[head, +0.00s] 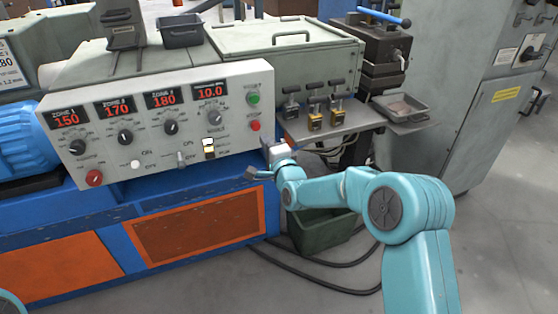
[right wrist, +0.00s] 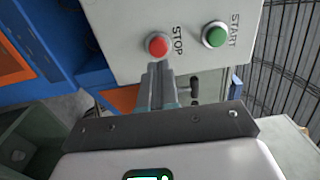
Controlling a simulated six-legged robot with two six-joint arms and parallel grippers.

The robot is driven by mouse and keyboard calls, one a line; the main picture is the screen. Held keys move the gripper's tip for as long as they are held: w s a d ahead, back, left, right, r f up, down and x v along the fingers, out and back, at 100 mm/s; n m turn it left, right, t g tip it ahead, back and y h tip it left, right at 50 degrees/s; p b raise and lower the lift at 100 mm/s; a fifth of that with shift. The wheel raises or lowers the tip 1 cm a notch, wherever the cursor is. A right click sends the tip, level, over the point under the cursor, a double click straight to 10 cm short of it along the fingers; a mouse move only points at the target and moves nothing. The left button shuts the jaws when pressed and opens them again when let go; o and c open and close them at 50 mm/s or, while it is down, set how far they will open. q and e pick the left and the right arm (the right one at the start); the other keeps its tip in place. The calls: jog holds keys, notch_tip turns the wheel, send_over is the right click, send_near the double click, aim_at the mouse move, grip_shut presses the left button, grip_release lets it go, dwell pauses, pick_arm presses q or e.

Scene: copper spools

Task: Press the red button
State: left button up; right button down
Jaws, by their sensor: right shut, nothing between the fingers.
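The red button (head: 255,125), labelled STOP, sits on the right end of the control panel, below a green START button (head: 253,98). In the right wrist view the red button (right wrist: 158,45) is just beyond the tips of my right gripper (right wrist: 160,72), with the green button (right wrist: 215,34) to its right. My right gripper (head: 265,145) is shut and empty, a little below the red button in the head view. I cannot tell whether its tips touch the button. My left gripper is out of view.
The grey panel (head: 200,135) also carries several dials, a red knob (head: 94,177) at lower left and toggle switches. A shelf with small clamps (head: 314,108) stands right of the panel. A green bin (head: 325,232) and cables lie on the floor below.

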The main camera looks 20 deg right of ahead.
jog(key=s, duration=0.7)
jog(key=shift+d+f, duration=0.2)
jog(key=shift+f, duration=0.05)
jog(key=shift+d+f, duration=0.1)
